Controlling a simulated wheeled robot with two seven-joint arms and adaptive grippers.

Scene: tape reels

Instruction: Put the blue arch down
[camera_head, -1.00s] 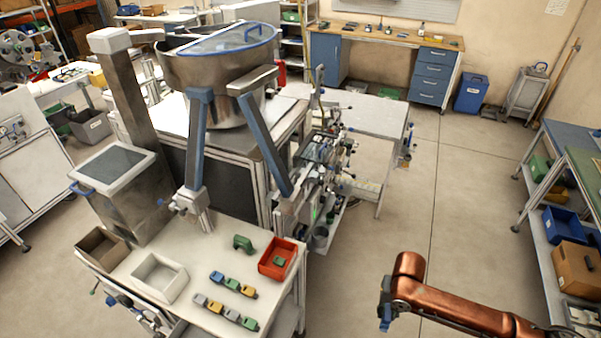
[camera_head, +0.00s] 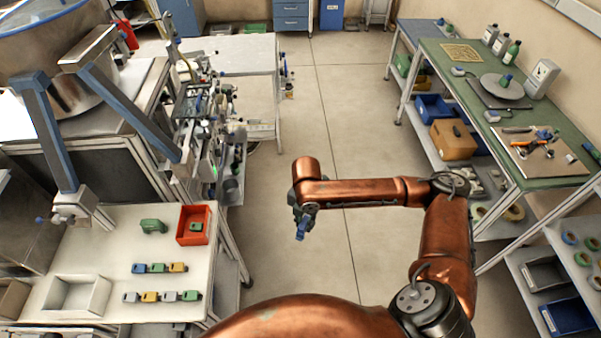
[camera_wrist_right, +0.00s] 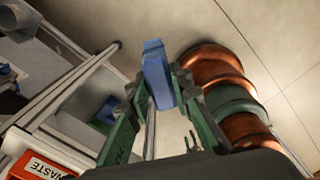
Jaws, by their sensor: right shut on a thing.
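My right gripper (camera_head: 300,212) hangs over the open floor, right of the white table, at the end of my copper-coloured arm. It is shut on the blue arch (camera_head: 302,231), which points downward below the fingers. In the right wrist view the blue arch (camera_wrist_right: 157,75) sits between the two green fingers of the gripper (camera_wrist_right: 158,88), with floor behind it. The fingers hide part of it. My left gripper is in neither current view.
The white table (camera_head: 115,240) holds a red bin (camera_head: 206,212), a green arch (camera_head: 152,226), two rows of coloured pieces and a white tray (camera_head: 48,296). At right, a green bench (camera_head: 440,60) carries a round plate (camera_head: 500,90), bottles and tools. Floor (camera_head: 345,120) lies between.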

